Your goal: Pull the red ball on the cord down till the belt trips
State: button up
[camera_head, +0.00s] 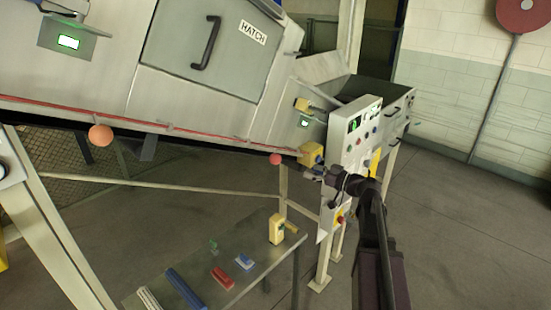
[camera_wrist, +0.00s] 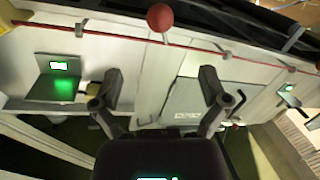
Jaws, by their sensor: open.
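A red ball (camera_head: 275,159) hangs under the red cord (camera_head: 200,131) along the lower edge of the grey machine. In the wrist view a red ball (camera_wrist: 160,17) shows at the top centre, beside the cord (camera_wrist: 120,34). My gripper (camera_head: 309,171) is just right of the red ball in the head view. In the wrist view my gripper (camera_wrist: 160,76) has its two fingers spread wide, with nothing between the tips. The ball lies apart from them, towards the top of the picture. A second, more orange ball (camera_head: 101,135) hangs further left on the cord.
A yellow switch box (camera_head: 311,154) sits at the cord's right end, close to my gripper. A control panel (camera_head: 352,140) stands just right of it. Below is a bench (camera_head: 205,260) with several small objects. Open floor lies to the right.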

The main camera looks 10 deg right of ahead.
aim_at(275, 159)
jog(key=x, duration=1.4)
dwell(0.4)
